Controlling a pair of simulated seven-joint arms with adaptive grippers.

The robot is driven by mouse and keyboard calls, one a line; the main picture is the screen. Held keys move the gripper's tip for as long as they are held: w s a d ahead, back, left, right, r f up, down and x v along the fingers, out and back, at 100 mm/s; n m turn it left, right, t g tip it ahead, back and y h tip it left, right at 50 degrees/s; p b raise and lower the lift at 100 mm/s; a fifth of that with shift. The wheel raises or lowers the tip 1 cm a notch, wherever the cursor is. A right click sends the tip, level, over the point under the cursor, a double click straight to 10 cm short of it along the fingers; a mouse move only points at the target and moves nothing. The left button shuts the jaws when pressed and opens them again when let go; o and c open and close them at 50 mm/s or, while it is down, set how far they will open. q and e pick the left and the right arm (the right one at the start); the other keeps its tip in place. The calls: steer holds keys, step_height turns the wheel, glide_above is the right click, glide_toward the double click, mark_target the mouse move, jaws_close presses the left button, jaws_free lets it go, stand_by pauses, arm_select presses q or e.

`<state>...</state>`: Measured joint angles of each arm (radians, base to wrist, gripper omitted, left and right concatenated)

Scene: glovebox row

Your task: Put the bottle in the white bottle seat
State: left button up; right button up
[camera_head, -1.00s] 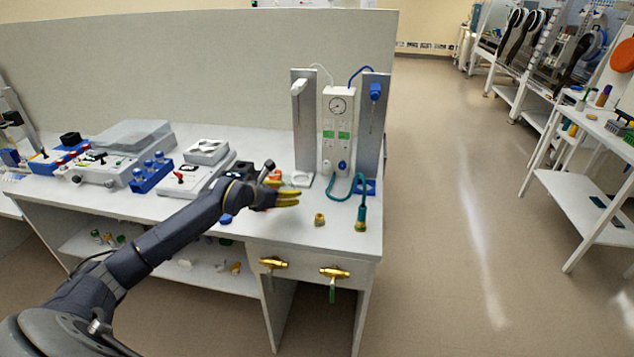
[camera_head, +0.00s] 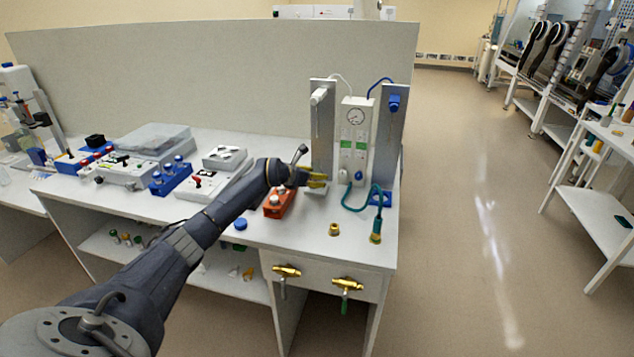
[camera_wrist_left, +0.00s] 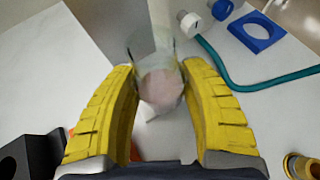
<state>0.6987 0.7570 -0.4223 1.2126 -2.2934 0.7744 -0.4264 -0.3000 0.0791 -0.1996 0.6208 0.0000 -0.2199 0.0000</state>
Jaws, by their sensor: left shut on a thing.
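My left gripper (camera_head: 317,180) has yellow fingers and is at the foot of the left metal stand (camera_head: 322,130), which has a white head. In the left wrist view, the gripper (camera_wrist_left: 163,100) is shut on a clear bottle (camera_wrist_left: 160,88) with a pinkish round end. The bottle is hard to make out in the head view. The white bottle seat (camera_head: 315,192) is at the foot of that stand, partly hidden by the fingers. I cannot tell whether the bottle touches the seat. My right gripper is not in view.
A blue seat (camera_head: 381,199) stands under the blue-headed stand (camera_head: 390,140). A teal hose (camera_head: 352,207) runs from the gauge panel (camera_head: 354,140) to the tabletop. An orange block (camera_head: 279,203) and a brass fitting (camera_head: 334,230) are close by. The front right tabletop is mostly clear.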

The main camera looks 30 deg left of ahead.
arm_select(q)
steer(key=shift+w+a, duration=0.2)
steer(key=shift+w, duration=0.5)
steer(key=shift+w+a, duration=0.2)
steer(key=shift+w, duration=0.45)
steer(key=shift+f, duration=1.75)
steer(key=shift+f, duration=0.1)
steer(key=o, duration=1)
steer(key=v, duration=1.2)
